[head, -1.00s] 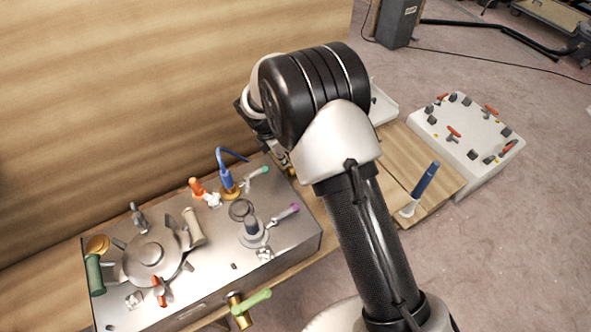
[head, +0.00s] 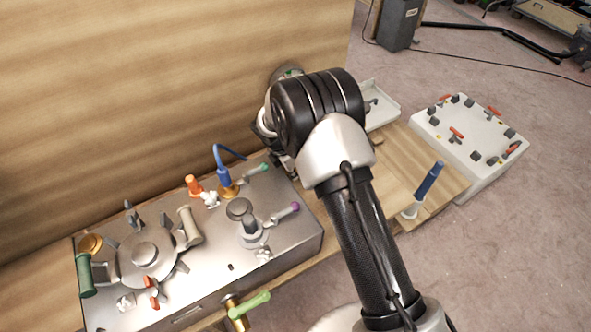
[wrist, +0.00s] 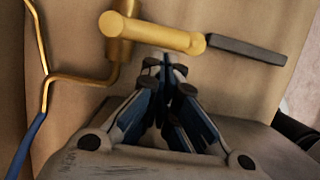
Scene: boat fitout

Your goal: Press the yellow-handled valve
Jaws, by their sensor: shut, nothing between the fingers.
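In the wrist view my gripper (wrist: 167,72) is shut and empty, its fingertips close below a yellow-brass horizontal bar (wrist: 155,34). I cannot tell whether they touch it. The bar joins an upright brass pipe at its left, and a dark grey lever (wrist: 246,49) extends from its right end. This looks like the yellow valve, but I cannot be sure which part is its handle. In the head view my arm hides the gripper and this fitting.
A bent brass rod with a blue end (wrist: 28,140) stands left of my gripper. In the head view, a metal box (head: 205,262) bears several coloured-handled fittings. A green-handled valve (head: 250,304) projects at its front. A white fitting box (head: 470,135) and a blue-handled tool (head: 430,180) are right.

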